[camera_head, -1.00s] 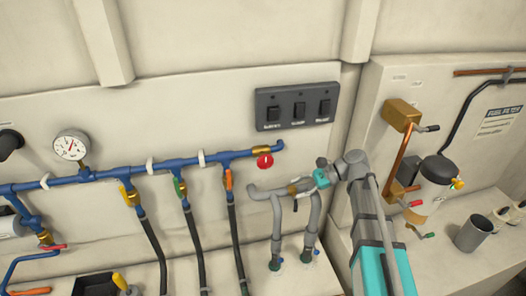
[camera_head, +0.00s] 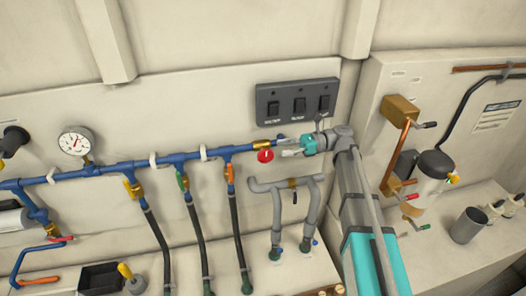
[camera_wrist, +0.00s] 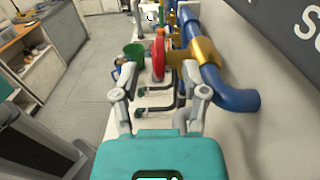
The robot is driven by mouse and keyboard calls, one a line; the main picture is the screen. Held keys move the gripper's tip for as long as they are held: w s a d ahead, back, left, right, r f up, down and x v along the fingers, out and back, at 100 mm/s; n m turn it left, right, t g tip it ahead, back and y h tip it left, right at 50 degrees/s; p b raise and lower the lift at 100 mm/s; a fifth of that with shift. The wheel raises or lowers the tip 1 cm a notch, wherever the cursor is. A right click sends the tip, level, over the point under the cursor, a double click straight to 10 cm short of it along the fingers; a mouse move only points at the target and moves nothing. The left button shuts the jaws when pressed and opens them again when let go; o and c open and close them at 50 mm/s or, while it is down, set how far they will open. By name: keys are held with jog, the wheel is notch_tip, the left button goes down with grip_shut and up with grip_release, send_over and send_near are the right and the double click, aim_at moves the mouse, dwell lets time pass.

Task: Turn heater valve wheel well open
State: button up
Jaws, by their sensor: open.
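The red valve wheel (camera_head: 265,156) sits on a brass valve body (camera_head: 261,145) near the right end of the blue pipe. In the wrist view the red wheel (camera_wrist: 158,60) shows nearly edge-on, left of the brass body (camera_wrist: 203,50). My gripper (camera_head: 287,150) is open, just right of the wheel in the head view. In the wrist view its fingers (camera_wrist: 155,84) stand spread to either side of the wheel's line, with the wheel ahead between them. Whether a fingertip touches the wheel I cannot tell.
The blue pipe's bent end (camera_wrist: 238,98) is close to my right finger in the wrist view. A black switch panel (camera_head: 298,102) is on the wall just above my gripper. Grey pipes (camera_head: 284,186) stand below. Hoses with coloured valve handles hang to the left.

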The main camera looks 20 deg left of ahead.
aim_at(261, 150)
jog(key=shift+x, duration=3.75)
jog(key=shift+c, duration=0.3)
grip_shut()
